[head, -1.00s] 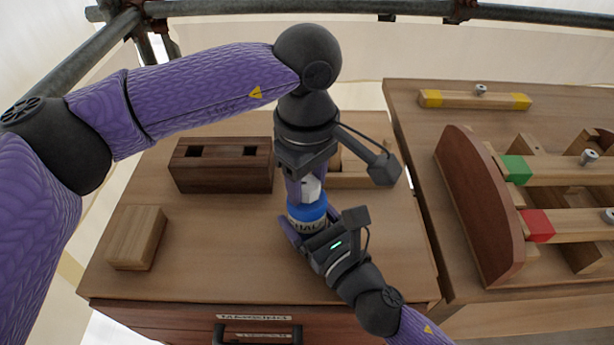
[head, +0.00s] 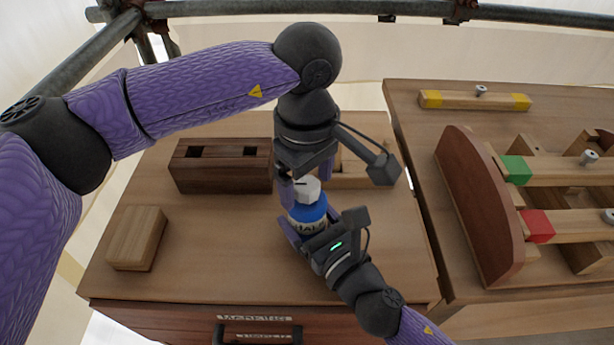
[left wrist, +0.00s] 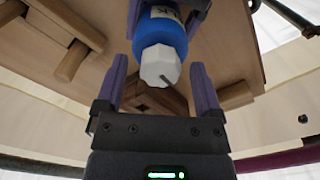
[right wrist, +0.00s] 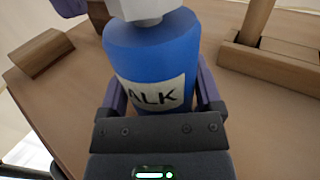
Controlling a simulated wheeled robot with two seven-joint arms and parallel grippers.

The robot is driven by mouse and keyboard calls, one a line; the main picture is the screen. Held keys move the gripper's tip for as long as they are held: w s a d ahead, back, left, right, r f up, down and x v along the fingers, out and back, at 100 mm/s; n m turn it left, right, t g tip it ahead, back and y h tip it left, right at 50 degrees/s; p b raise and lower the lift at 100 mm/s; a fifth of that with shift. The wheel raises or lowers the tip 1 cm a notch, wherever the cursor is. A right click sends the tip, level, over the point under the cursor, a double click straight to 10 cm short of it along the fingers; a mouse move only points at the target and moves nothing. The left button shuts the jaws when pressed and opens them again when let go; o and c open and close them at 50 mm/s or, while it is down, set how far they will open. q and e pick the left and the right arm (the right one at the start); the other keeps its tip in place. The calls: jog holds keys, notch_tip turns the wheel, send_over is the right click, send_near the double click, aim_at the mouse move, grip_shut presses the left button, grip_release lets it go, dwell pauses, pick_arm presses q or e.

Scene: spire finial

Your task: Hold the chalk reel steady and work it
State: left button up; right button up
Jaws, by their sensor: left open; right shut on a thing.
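The chalk reel is a blue cylinder (head: 308,212) with a white faceted cap and a pale label. My right gripper (head: 304,232) is shut on its blue body; the right wrist view shows the body (right wrist: 152,60) between the fingers and the label reading "ALK". My left gripper (head: 298,178) is just above the cap (head: 307,190). In the left wrist view its two fingers stand apart on either side of the white cap (left wrist: 160,66), with gaps showing. A short dark slot or pin shows on the cap's end.
A dark wooden block with two square holes (head: 222,166) and a light wooden block (head: 137,238) stand left on the cabinet top (head: 215,270). A drawer handle (head: 256,330) is at the front. Right, another table holds a curved brown board (head: 478,205) and colour-marked beams.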

aim_at(307, 182)
pick_arm(q)
notch_tip(307, 182, up, 12)
jog(key=shift+w+f, duration=0.1)
pick_arm(e)
jog(key=o, duration=1.1)
jog(key=shift+o, duration=0.2)
jog(key=shift+s, duration=0.1)
